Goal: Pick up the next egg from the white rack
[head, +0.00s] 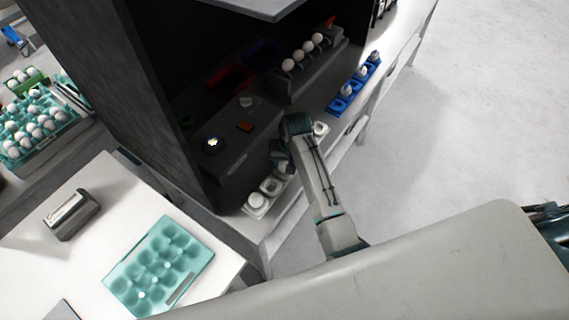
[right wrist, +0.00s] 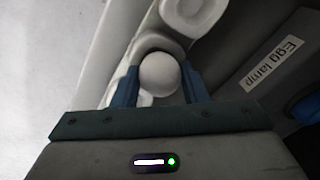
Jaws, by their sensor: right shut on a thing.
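The white rack (head: 263,189) lies along the front edge of the dark cabinet, partly hidden behind my right arm. A white egg (head: 256,201) sits in its near left end. My right gripper (head: 279,160) is over the middle of the rack. In the right wrist view, my right gripper (right wrist: 160,85) has its two blue fingers shut on a white egg (right wrist: 160,75). A white rack cup lies right behind that egg; I cannot tell whether the egg is clear of it. Another cup of the rack (right wrist: 192,12) beyond looks empty. My left gripper is not in view.
The Egg lamp box (head: 222,150) stands inside the cabinet, close beside the rack. A blue rack (head: 345,98) with several eggs lies farther along the shelf. A teal tray (head: 198,262) with empty-looking cups lies on the white table. Teal trays of eggs stand far left.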

